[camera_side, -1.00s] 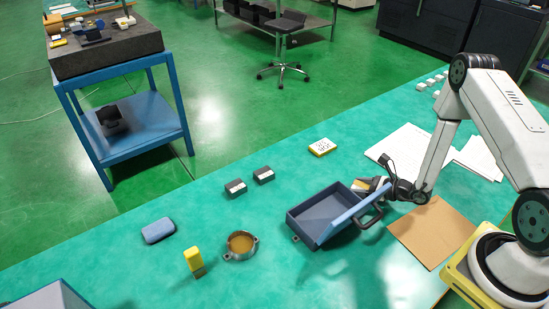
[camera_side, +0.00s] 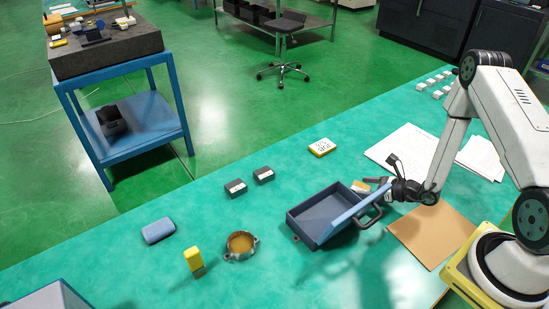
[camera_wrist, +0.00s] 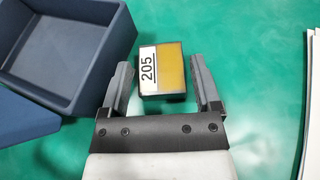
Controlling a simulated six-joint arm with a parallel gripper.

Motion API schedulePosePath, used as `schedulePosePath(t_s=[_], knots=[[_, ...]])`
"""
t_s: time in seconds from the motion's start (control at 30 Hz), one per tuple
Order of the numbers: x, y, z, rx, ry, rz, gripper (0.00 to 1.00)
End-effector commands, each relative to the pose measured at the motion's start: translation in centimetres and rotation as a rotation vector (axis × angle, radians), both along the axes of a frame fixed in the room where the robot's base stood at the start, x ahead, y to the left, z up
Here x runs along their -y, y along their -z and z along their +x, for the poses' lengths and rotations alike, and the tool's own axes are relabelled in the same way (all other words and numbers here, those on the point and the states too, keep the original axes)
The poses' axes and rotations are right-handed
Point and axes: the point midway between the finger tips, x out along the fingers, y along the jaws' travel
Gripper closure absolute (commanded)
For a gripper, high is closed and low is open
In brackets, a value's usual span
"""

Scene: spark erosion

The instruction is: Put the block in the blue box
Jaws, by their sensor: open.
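The block (camera_wrist: 162,70), yellow with a white strip marked 205, lies on the green bench. In the wrist view it sits partly between the fingertips of my gripper (camera_wrist: 164,76), with a gap on each side. My gripper is open and empty. In the side view my gripper (camera_side: 376,181) is behind and right of the blue box, near the block (camera_side: 361,187), which is partly hidden. The blue box (camera_side: 294,222) is dark blue with its lid tilted open on the right. It also shows in the wrist view (camera_wrist: 60,75), left of the block.
A yellow-and-white piece (camera_side: 322,147) lies further back. Two dark small boxes (camera_side: 236,188), a blue case (camera_side: 158,230), a metal ring-shaped dish (camera_side: 241,243) and a yellow-topped piece (camera_side: 193,259) are to the left. White papers (camera_side: 409,148) and a brown sheet (camera_side: 432,231) lie on the right.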

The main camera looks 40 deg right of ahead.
Motion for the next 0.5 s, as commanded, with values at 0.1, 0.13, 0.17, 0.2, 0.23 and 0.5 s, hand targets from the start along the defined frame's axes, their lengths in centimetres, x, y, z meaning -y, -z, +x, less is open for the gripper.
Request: schedulePosePath(t_s=[0.1, 0.13, 0.17, 0.2, 0.23, 0.5], knots=[[0.7, -0.6, -1.3, 0.000, 0.004, -0.001, 0.19], [0.9, -0.8, -1.7, 0.000, 0.005, -0.001, 0.19], [1.0, -0.9, -2.0, 0.000, 0.005, -0.001, 0.19], [1.1, -1.2, -2.5, 0.000, 0.004, 0.000, 0.19], [1.3, -1.3, -2.8, 0.000, 0.004, 0.000, 0.19], [2.5, -2.6, -5.7, 0.000, 0.005, -0.001, 0.19]])
